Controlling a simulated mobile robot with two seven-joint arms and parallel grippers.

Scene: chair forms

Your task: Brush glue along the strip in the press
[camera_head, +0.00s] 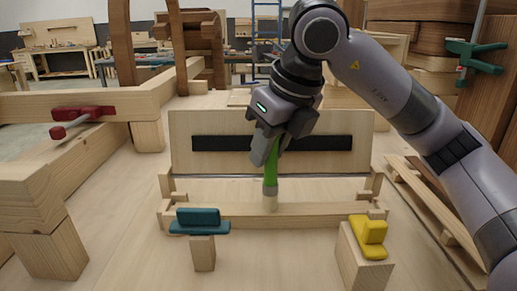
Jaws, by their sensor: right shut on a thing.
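My right gripper (266,148) reaches down from the upper right and is shut on the green handle of a brush (271,168). The brush points down, nearly upright, and its pale tip is at the middle of a light wooden strip (325,210). I cannot tell whether the tip touches the strip. The strip runs left to right along the front of the wooden press (190,168), whose back board has a long black band (325,143). The gripper and brush hide the middle of this band. No glue can be made out. My left gripper is not in view.
A teal clamp-like piece (199,218) and a yellow one (370,232) stand on wooden blocks in front of the press. A red clamp (80,117) sits on the wooden frame at left. Wooden slats (425,195) lie at right. The bench top between the front blocks is clear.

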